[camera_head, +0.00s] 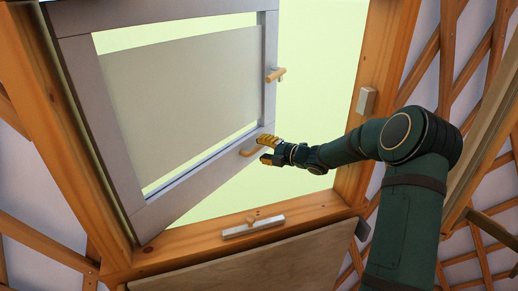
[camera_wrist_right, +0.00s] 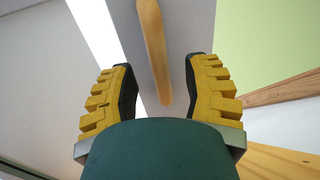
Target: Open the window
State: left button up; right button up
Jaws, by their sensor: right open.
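The window sash (camera_head: 118,130) has a grey frame and a pale panel; it hangs from the left side of the wooden frame (camera_head: 375,70) and stands swung open at an angle. A wooden handle (camera_head: 250,149) sits on its bottom rail, and a wooden latch handle (camera_head: 275,75) on its right side. My right gripper (camera_head: 267,150) is open at the bottom rail handle. In the wrist view a wooden bar (camera_wrist_right: 153,50) lies between the open yellow fingers (camera_wrist_right: 160,66), with gaps on both sides. My left gripper is not in view.
A wooden board (camera_head: 250,268) lies below the sill. Lattice wall (camera_head: 480,70) is at right. The opening right of the sash is clear except for my arm.

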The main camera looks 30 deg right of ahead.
jog(key=v, duration=0.5)
dwell(0.5)
